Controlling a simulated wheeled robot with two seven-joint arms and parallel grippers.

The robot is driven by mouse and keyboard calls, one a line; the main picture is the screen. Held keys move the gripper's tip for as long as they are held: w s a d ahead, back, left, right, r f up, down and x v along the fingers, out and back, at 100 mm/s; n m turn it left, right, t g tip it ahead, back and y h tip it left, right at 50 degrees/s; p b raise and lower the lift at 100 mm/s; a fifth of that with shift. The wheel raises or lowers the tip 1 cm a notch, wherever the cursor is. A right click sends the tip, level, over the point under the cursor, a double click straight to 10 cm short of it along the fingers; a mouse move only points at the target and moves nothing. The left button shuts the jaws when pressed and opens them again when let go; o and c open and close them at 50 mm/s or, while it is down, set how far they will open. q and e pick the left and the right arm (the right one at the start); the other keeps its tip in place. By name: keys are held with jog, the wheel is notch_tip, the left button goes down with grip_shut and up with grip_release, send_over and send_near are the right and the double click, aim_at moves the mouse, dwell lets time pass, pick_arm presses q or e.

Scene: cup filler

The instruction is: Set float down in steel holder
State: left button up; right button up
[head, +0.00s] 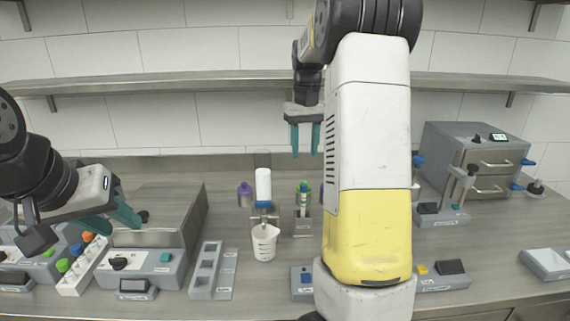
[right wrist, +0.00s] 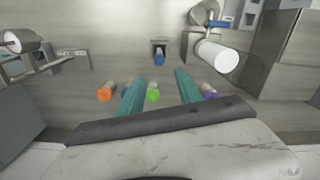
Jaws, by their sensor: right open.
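The steel holder (head: 302,226) is a small upright metal bracket on the bench, just right of the white measuring cup (head: 264,243). A small item with a blue-teal top (head: 303,212) stands in it; it may be the float, but it is too small to be sure. In the right wrist view its blue top (right wrist: 159,60) shows inside the holder (right wrist: 159,47). My right gripper (head: 305,154) is open and empty, pointing down high above and behind the holder. My left gripper (head: 115,225) is at the far left with its teal fingers apart, holding nothing visible.
A white cylinder with a blue band (head: 263,185) stands above the cup. A grey oven-like box (head: 475,155) is at right. My right arm hides part of the bench.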

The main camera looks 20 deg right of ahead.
jog(key=s+a+r+t+y, duration=0.1)
jog(key=s+a+r+t, duration=0.1)
jog(key=s+a+r, duration=0.3)
jog(key=s+a+t+y, duration=0.1)
jog(key=s+a, duration=0.1)
jog(key=s, duration=0.5)
jog(key=s+a+f+t, duration=0.1)
jog(key=s+a, duration=0.2)
jog(key=s, duration=0.3)
jog(key=s+a+f+t, duration=0.1)
jog(key=s+a+t, duration=0.1)
jog(key=s, duration=0.5)
jog(key=shift+a+f+n, duration=0.3)
jog(key=shift+a, duration=0.45)
